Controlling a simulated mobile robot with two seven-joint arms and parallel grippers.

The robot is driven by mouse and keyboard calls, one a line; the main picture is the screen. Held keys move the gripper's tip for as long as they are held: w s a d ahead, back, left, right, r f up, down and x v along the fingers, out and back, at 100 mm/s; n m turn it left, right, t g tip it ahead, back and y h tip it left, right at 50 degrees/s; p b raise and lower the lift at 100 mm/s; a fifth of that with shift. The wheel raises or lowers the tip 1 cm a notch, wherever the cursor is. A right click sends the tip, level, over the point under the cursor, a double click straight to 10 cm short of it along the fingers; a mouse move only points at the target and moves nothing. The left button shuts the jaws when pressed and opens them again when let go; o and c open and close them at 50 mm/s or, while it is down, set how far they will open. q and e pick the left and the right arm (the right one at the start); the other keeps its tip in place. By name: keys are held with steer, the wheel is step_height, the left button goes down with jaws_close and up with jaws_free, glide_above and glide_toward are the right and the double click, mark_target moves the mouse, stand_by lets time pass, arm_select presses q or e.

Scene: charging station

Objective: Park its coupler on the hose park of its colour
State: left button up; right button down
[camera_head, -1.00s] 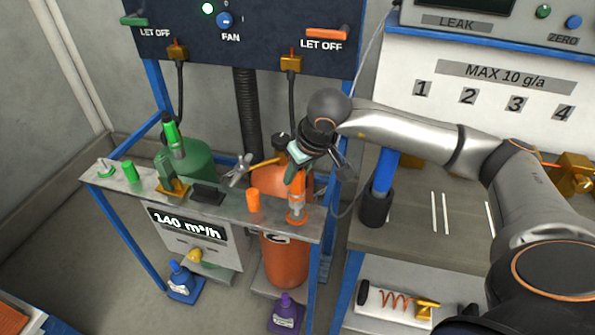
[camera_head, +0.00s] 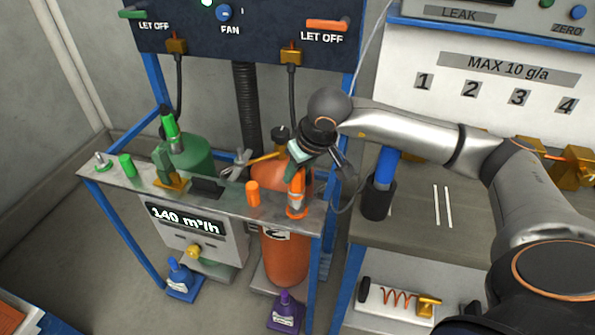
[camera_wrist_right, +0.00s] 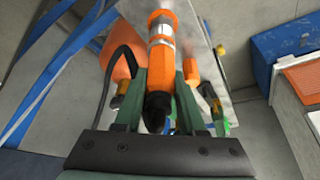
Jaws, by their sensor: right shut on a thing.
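My right gripper (camera_head: 297,166) is shut on an orange coupler (camera_head: 297,190), held upright over the right end of the metal shelf (camera_head: 225,195). In the right wrist view the coupler (camera_wrist_right: 162,45) lies between the two green fingers of the gripper (camera_wrist_right: 159,80), with a silver band and a black hose end. The orange hose park (camera_head: 296,213) shows only as a small orange rim under the coupler. I cannot tell whether the coupler is fully seated. The left gripper is not in view.
An orange post (camera_head: 253,193) stands left of the coupler. An orange cylinder (camera_head: 286,258) is below the shelf. A blue bottle (camera_head: 384,170) stands in a black holder at right.

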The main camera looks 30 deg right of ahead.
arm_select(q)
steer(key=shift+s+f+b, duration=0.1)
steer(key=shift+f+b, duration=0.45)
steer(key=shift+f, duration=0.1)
arm_select(e)
steer(key=shift+s+a+f, duration=0.15)
steer(key=shift+f, duration=0.35)
steer(key=shift+s+a+f, duration=0.1)
steer(key=shift+s+f, duration=0.05)
steer(key=shift+f, duration=0.3)
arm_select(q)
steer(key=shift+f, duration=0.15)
arm_select(e)
steer(key=shift+a+f, duration=0.1)
steer(key=shift+f, duration=0.05)
steer(key=c, duration=1)
jaws_free()
steer(key=shift+w+f, duration=0.1)
steer(key=shift+o, duration=0.8)
steer(key=shift+w+d+f, duration=0.2)
steer(key=shift+d, duration=0.05)
steer(key=o, duration=0.4)
steer(key=shift+r, duration=0.35)
steer(key=shift+d, duration=0.1)
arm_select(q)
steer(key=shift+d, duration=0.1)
